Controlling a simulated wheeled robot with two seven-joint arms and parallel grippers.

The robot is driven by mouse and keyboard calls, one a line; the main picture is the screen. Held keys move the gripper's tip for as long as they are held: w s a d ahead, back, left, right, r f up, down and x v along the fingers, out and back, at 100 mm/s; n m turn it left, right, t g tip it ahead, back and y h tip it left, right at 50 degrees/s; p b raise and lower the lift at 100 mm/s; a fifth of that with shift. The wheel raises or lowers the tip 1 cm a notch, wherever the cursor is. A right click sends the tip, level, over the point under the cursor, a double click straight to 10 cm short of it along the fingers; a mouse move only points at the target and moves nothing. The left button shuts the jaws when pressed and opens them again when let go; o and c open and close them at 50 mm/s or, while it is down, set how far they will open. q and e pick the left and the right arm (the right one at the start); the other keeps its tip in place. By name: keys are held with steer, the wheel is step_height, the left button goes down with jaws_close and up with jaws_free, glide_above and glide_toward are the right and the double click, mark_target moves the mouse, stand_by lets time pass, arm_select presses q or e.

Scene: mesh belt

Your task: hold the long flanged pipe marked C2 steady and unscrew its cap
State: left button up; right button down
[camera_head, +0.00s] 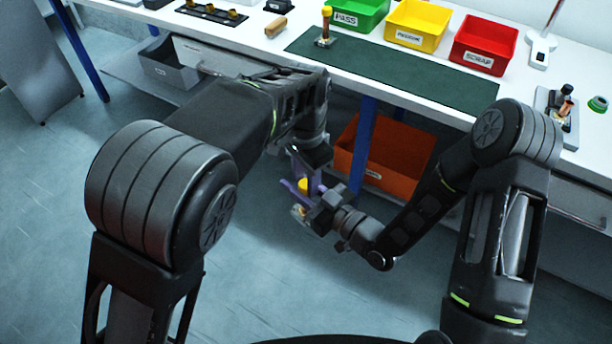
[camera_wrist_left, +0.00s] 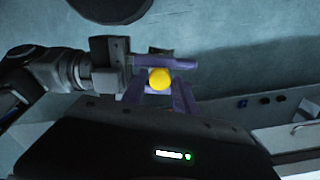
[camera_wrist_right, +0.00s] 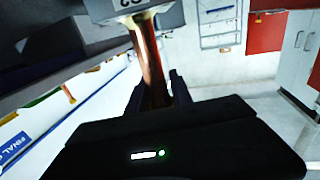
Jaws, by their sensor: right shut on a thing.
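My right gripper (camera_wrist_right: 158,92) is shut on a copper-coloured pipe (camera_wrist_right: 150,58), held in the air in front of the table. A pale tag (camera_wrist_right: 128,4) at the pipe's far end carries upside-down lettering that looks like C2. The pipe's yellow cap (camera_head: 303,184) also shows in the left wrist view (camera_wrist_left: 160,79). My left gripper (camera_head: 304,181) is at the cap, with its purple fingers open on either side of it. Whether they touch the cap cannot be told. The pipe's body is mostly hidden in the head view.
The white table has a green mat (camera_head: 400,72) with another yellow-capped pipe (camera_head: 325,28) standing on it. Green (camera_head: 357,14), yellow (camera_head: 416,24) and red (camera_head: 484,46) bins stand behind. An orange bin (camera_head: 385,158) sits under the table. Open floor lies below my grippers.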

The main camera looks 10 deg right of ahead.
arm_select(q)
jaws_close()
stand_by(0.3)
steer(key=n, duration=0.3)
steer(key=shift+o, duration=1.9)
jaws_free()
steer(key=shift+r, duration=2.3)
